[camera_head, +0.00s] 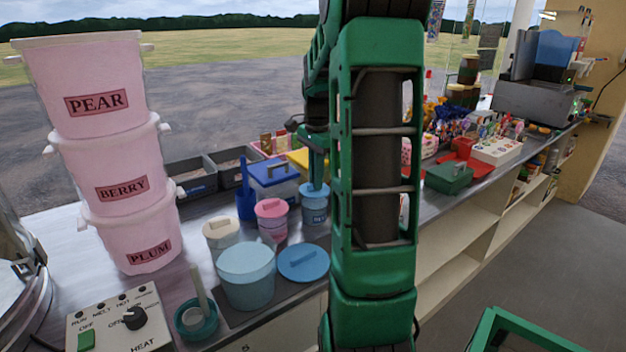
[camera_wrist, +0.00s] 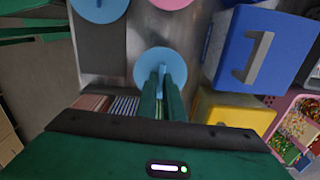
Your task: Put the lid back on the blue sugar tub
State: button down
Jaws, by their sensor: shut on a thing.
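My gripper (camera_wrist: 163,92) points down and is shut on the upright handle of a round blue lid (camera_wrist: 143,62). In the head view this lid (camera_head: 315,190) is at the mouth of a small blue labelled tub (camera_head: 314,212). It looks level there; I cannot tell whether it is fully seated. A larger light-blue tub (camera_head: 250,291) stands nearer. Beside it a separate blue lid (camera_head: 303,264) with a bar handle lies flat on the counter; it also shows in the wrist view (camera_wrist: 93,10).
A pink-lidded tub (camera_head: 272,229) and a cream tub (camera_head: 222,238) stand left of the small blue tub. A blue-lidded box (camera_head: 274,174) and a yellow box (camera_wrist: 232,112) are close by. Stacked pink tubs (camera_head: 105,150) and a heat control box (camera_head: 120,325) stand farther left.

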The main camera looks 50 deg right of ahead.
jog(key=c, duration=1.3)
grip_release()
jog(key=shift+c, duration=0.2)
jog(key=shift+r, duration=0.15)
jog(key=shift+r, duration=3.35)
grip_shut()
